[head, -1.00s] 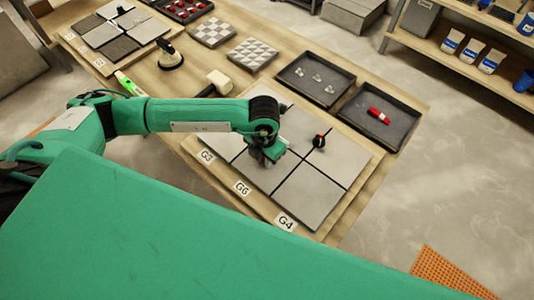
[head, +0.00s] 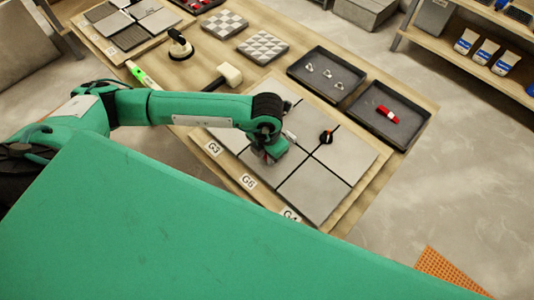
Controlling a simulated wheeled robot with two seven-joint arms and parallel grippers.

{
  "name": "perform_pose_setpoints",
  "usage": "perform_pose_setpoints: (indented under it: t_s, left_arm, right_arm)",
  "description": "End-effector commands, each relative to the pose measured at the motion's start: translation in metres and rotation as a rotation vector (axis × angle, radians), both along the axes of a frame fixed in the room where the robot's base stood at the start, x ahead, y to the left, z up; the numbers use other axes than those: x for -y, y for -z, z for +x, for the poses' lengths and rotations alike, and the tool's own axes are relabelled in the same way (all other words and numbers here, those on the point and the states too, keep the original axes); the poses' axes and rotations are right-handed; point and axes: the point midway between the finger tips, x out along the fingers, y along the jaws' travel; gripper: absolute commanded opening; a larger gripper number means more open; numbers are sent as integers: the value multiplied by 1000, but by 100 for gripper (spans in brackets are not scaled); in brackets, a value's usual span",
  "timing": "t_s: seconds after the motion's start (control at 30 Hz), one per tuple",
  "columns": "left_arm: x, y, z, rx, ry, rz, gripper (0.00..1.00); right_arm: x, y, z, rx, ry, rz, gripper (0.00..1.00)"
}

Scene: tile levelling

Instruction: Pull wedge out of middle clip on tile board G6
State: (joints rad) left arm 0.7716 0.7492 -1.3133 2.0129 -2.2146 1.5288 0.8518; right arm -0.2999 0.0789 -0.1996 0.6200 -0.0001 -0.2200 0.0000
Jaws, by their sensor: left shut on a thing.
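The tile board with the G6 label (head: 248,181) lies on the bench, with grey tiles (head: 310,186) parted by dark joints. My left gripper (head: 268,156) points down over the board, behind the G6 label. It is shut on a small red piece, apparently the wedge (head: 265,158), mostly hidden by the fingers. A small pale clip (head: 290,135) shows just right of the gripper. Whether the wedge still touches a clip is hidden. My right gripper is not in view.
Behind the board are a tray with several pale clips (head: 292,70) and a tray (head: 359,116) with a red wedge (head: 387,114). A white-headed mallet (head: 229,74), a suction cup (head: 180,48) and a green level (head: 139,73) lie to the left.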

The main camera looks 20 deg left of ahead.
Motion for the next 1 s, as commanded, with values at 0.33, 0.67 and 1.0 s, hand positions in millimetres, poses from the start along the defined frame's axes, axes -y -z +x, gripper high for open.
perform_pose_setpoints:
  t_s: [0.33, 0.67, 1.0]
  left_arm:
    - [0, -38, 1, 2, 0, 0, 0]
    - [0, -55, 0, 0, 0, 1, 0]
    - [0, -55, 0, 0, 0, 0, 0]
  right_arm:
    - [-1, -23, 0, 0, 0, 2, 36]
    - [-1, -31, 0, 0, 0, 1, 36]
    - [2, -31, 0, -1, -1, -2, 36]
